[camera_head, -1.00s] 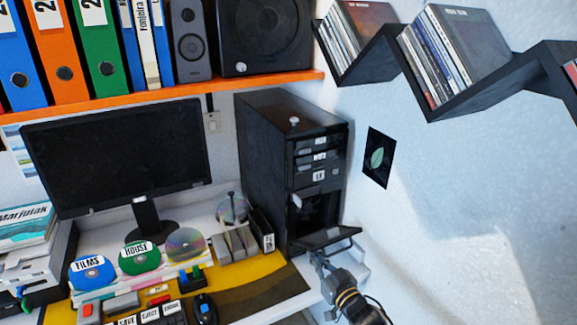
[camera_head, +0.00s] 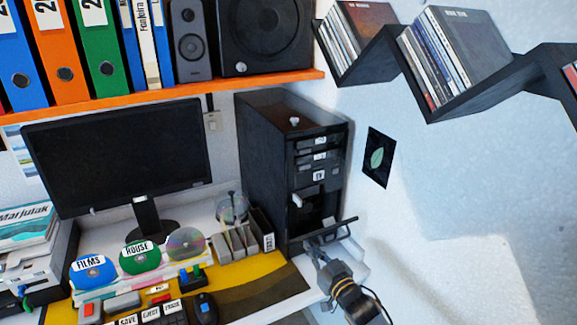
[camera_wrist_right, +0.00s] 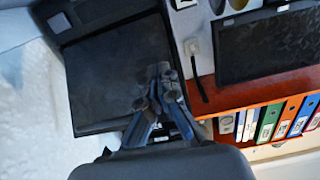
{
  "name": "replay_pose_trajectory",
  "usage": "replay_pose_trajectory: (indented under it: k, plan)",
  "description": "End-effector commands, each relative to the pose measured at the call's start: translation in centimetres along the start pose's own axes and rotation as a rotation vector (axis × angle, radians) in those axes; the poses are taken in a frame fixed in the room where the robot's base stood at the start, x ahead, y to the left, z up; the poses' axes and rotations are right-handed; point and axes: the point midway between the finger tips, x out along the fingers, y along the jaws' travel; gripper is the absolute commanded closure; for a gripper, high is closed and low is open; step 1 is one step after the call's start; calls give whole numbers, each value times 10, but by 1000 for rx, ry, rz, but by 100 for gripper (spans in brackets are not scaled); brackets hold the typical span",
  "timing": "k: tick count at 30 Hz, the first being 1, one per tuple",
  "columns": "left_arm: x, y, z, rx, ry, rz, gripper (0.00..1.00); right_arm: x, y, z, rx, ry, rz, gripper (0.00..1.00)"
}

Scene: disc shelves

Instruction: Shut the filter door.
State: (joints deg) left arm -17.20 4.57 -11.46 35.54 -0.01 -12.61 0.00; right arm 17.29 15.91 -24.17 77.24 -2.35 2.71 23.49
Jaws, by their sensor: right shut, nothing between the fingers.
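The filter door (camera_head: 330,231) is a dark flap low on the front of the black computer tower (camera_head: 268,150). It stands partly open, tilted out from the case, and shows nearly edge-on in the head view. Its dark outer face (camera_wrist_right: 112,75) fills much of the right wrist view. My right gripper (camera_head: 312,243) is shut and empty, just in front of and below the door, close against its outer face. Its fingertips show in the right wrist view (camera_wrist_right: 160,75); exact contact cannot be told. My left gripper is not in view.
A white wall (camera_head: 450,180) stands close on the right. Left of the tower are a small grey holder (camera_head: 233,243), discs (camera_head: 140,257), a keyboard and a mouse (camera_head: 206,307). The monitor (camera_head: 117,155) stands behind. Zigzag shelves (camera_head: 455,105) hang above right.

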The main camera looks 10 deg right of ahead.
Motion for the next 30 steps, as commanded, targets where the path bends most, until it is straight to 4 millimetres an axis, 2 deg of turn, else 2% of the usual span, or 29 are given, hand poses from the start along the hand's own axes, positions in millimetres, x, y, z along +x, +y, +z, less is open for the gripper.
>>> replay_pose_trajectory:
  k: [6, 20, 30]
  plan:
    - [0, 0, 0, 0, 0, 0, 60, 7, 0, -5, 0, 1, -1, 100]
    - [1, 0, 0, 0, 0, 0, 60, 9, 0, -5, 0, 0, 0, 100]
    - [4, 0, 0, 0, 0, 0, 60, 22, 0, -8, 0, 0, 1, 100]
